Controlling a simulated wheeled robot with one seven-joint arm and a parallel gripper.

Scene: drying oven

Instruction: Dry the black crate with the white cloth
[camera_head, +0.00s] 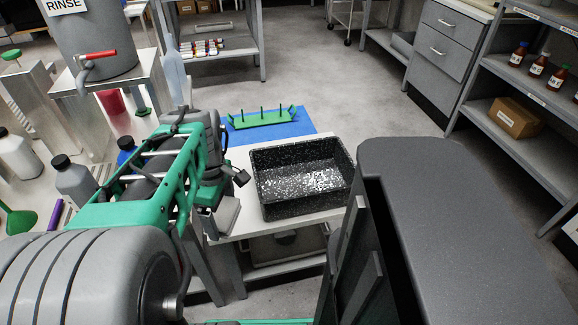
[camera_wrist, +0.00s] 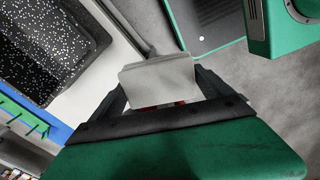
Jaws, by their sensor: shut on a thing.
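The black crate (camera_head: 300,203) stands open side up on a white table (camera_head: 250,224). Pale specks cover its inner walls and floor, densest on the floor. It also shows in the wrist view (camera_wrist: 50,45) at the upper left, partly cut off. My gripper (camera_head: 224,198) is at the left side of the crate in the head view. In the wrist view my gripper (camera_wrist: 165,88) is shut on the white cloth (camera_wrist: 158,76), a flat, pale, folded-looking piece. In the head view the cloth (camera_head: 228,217) shows beside the crate's left wall. Whether it touches the wall cannot be told.
A green rack with pegs (camera_head: 262,117) stands on a blue mat (camera_head: 295,128) behind the crate. Bottles (camera_head: 75,180) stand on the left bench. A tank marked RINSE (camera_head: 95,40) is at the upper left. Shelves (camera_head: 525,85) stand at the right. Floor behind the table is clear.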

